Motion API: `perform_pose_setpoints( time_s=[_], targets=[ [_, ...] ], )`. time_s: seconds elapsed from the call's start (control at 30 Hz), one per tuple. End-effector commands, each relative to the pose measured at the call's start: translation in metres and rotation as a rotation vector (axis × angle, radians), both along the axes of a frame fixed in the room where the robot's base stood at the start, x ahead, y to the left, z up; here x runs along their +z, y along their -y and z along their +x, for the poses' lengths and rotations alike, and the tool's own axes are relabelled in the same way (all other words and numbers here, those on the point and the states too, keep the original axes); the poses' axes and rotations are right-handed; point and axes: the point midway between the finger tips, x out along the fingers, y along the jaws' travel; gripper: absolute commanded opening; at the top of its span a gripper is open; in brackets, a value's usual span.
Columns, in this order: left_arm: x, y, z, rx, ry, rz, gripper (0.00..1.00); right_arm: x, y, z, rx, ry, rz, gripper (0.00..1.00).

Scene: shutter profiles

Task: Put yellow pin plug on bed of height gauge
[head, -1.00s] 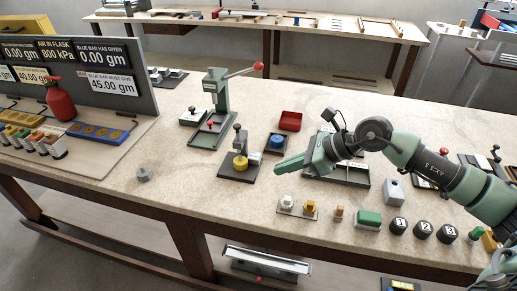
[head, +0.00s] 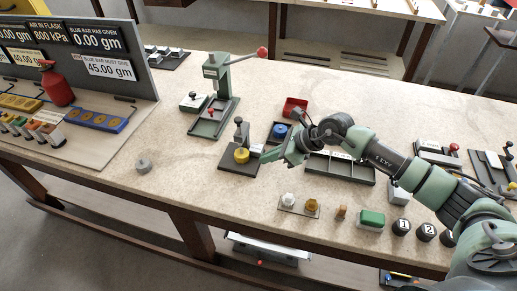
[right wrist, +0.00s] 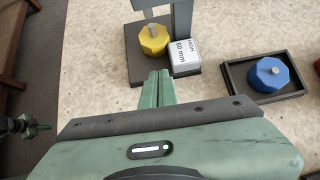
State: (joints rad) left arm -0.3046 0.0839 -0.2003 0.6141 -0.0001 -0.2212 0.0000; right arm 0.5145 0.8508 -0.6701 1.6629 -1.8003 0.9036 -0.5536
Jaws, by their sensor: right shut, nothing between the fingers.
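The yellow pin plug (head: 242,156) is an eight-sided yellow piece resting on the dark bed of the height gauge (head: 231,168). In the right wrist view the plug (right wrist: 154,42) sits on the dark bed (right wrist: 134,66), below a grey rod; whether the rod touches it I cannot tell. A white block marked 60 mm (right wrist: 185,57) stands beside the plug at the gauge's column. My right gripper (head: 265,157) is shut and empty, just right of the gauge. Its closed fingertips (right wrist: 157,78) point at the bed's near edge, apart from the plug.
A blue plug (head: 279,131) sits in a dark tray right of the gauge, near a red bin (head: 295,107). A green lever press (head: 214,95) stands behind. Bare tabletop lies left around a grey nut (head: 144,166).

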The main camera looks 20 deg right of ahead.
Motion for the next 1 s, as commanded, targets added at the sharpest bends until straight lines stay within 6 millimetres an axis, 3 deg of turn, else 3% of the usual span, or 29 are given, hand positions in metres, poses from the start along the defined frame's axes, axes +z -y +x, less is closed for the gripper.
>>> perform_pose_setpoints(
  time_s=[0.03, 0.27, 1.0],
  targets=[
    [0.009, 0.001, 0.006, 0.000, 0.009, -0.001, 0.00, 0.008, -0.008, 0.006, 0.001, 0.004, 0.005, 0.00],
    [0.016, 0.003, 0.016, 0.001, 0.024, -0.005, 0.00, 0.004, -0.023, 0.018, 0.000, 0.003, 0.002, 0.00],
    [0.003, 0.005, 0.006, 0.002, 0.009, -0.006, 0.00, 0.002, -0.036, 0.028, 0.001, 0.001, 0.000, 0.00]
  ],
)
